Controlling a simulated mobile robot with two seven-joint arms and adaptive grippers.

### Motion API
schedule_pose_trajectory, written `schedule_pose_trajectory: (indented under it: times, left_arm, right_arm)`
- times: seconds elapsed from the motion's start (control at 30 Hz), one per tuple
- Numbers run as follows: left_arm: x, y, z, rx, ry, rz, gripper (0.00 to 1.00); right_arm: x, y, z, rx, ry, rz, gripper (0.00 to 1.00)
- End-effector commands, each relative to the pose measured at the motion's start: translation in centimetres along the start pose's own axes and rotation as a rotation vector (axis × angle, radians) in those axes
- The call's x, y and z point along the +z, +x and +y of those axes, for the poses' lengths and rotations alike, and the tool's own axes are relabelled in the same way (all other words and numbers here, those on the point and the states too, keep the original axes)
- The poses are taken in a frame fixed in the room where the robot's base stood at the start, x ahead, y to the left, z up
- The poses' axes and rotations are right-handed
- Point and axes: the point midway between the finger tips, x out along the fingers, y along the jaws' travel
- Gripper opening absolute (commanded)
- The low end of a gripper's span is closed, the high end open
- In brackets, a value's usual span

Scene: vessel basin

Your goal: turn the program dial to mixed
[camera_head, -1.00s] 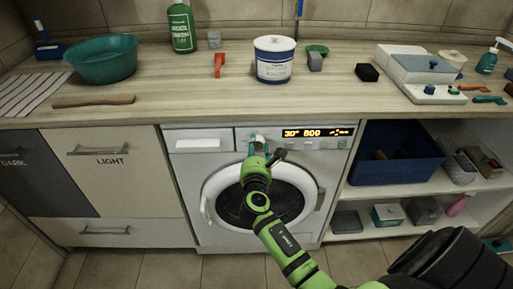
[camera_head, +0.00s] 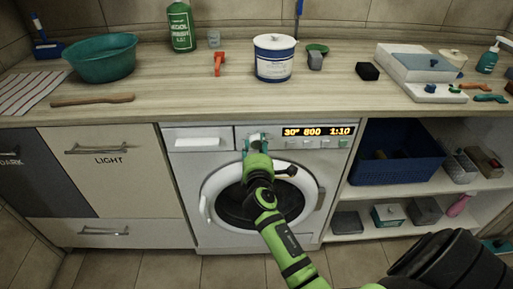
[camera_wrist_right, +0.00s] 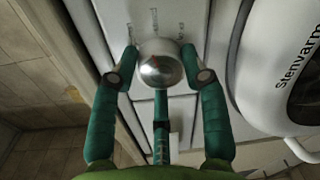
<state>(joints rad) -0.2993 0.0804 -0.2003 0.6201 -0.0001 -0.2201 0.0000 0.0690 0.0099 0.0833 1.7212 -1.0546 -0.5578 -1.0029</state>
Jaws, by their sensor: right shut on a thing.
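The program dial (camera_wrist_right: 160,66) is a round silver knob with a red mark, on the white panel of the washing machine (camera_head: 208,170). In the right wrist view small labels surround it, too blurred and turned to read. My right gripper (camera_head: 255,143) comes up from below in the head view and covers most of the dial. The display (camera_head: 317,131) right of the dial reads 30° 800 1:10. My left gripper is not in view.
The round door (camera_head: 212,192) lies below the panel, behind my right arm. The counter (camera_head: 190,95) above holds a teal basin (camera_head: 103,62), a white and blue tub (camera_head: 274,62) and a green bottle (camera_head: 182,28). Open shelves with a blue crate (camera_head: 398,168) stand to the right.

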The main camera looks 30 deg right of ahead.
Motion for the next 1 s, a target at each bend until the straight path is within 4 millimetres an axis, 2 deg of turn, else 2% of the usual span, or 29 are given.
schedule_pose_trajectory:
  times: [0.03,0.4,1.0]
  left_arm:
    - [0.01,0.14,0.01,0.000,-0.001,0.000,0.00]
    - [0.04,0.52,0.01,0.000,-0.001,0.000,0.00]
    - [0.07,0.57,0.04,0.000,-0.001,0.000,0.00]
  right_arm:
    - [0.82,0.30,0.50,0.012,0.035,-0.015,0.12]
    - [0.88,0.30,0.45,0.016,0.217,-0.002,0.12]
    - [0.95,0.30,0.45,0.016,0.255,0.000,0.12]
